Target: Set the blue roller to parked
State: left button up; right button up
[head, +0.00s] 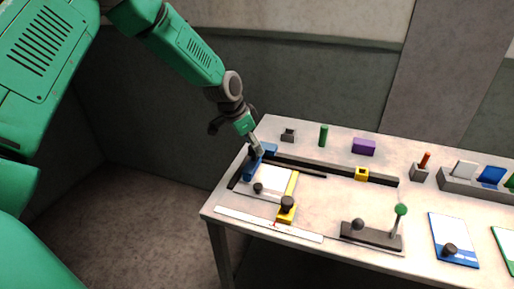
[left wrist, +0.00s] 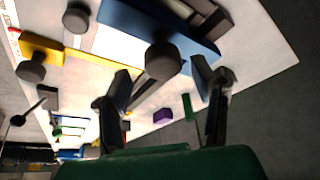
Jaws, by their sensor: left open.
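The blue roller (head: 250,172) lies at the left end of the table, along the left edge of a white plate (head: 265,180). In the left wrist view the blue roller (left wrist: 140,22) crosses the top, with a dark round knob (left wrist: 160,61) standing on it. My left gripper (head: 256,150) is just above the roller and partly hides it. In the wrist view my left gripper (left wrist: 162,80) is open, with the knob showing between its fingertips and a gap on each side. I cannot tell how far the knob is from the fingers. My right gripper is not in view.
A yellow bar with a dark knob (head: 287,204) lies on the plate's right side. A white ruler-like strip (head: 268,224) runs along the front. A dark slot with a yellow block (head: 362,174) lies behind. A green-topped lever (head: 401,210) stands to the right.

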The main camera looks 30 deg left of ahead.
pick_arm(q)
jog(key=shift+w+a+f, duration=0.15)
jog(key=shift+f, duration=0.3)
jog(key=shift+w+a+f, duration=0.1)
jog(key=shift+f, duration=0.3)
jog(key=shift+w+a+f, duration=0.1)
jog(key=shift+a+f, duration=0.1)
jog(key=shift+f, duration=0.1)
jog(key=shift+d+r, duration=0.1)
jog(key=shift+d, duration=0.4)
grip_shut()
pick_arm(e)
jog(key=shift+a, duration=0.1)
pick_arm(q)
jog(key=shift+d+r, duration=0.1)
jog(key=shift+d, duration=0.05)
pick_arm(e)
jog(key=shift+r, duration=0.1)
